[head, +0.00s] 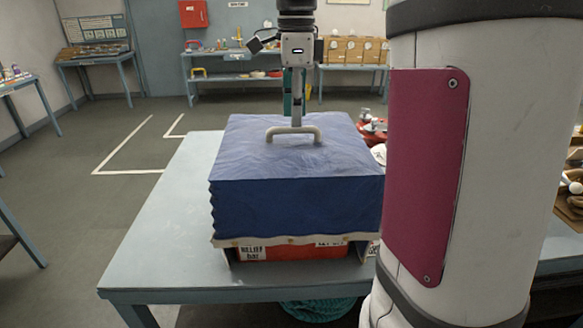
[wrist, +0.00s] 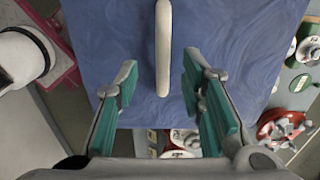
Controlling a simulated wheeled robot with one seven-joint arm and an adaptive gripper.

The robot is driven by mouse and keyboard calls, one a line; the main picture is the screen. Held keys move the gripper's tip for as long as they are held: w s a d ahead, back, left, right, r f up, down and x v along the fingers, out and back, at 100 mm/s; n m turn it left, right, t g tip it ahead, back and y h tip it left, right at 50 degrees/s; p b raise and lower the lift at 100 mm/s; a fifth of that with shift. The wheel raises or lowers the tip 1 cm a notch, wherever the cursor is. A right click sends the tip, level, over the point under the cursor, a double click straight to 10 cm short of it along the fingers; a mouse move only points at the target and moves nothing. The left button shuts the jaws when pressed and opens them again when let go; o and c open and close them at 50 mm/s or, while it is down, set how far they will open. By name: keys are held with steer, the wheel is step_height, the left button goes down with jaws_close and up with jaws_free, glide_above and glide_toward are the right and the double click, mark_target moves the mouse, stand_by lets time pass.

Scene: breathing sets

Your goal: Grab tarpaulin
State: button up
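The tarpaulin (head: 290,205) is a dark blue cover draped over a box on the table, with a pale hem along its lower front edge. A beige bar handle (head: 274,135) stands on its top; in the wrist view the handle (wrist: 163,45) runs up the middle over the blue cloth (wrist: 230,40). My gripper (head: 297,112) points down over the handle. In the wrist view its teal-padded fingers (wrist: 160,75) are spread wide, one on each side of the handle, touching nothing that I can see. I cannot tell how far the tips are above the cloth.
The blue-grey table (head: 165,265) is bare to the left of the cover. A red box front with labels (head: 295,252) shows under the hem. Red valve-like parts (wrist: 280,128) lie beside the cover on the right. My arm hides much of the right side in the head view.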

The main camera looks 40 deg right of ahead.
mark_target(293, 130)
steer(key=f+p, duration=0.1)
steer(key=f, duration=0.4)
steer(key=shift+w, duration=0.2)
steer(key=shift+c, duration=0.5)
jaws_close()
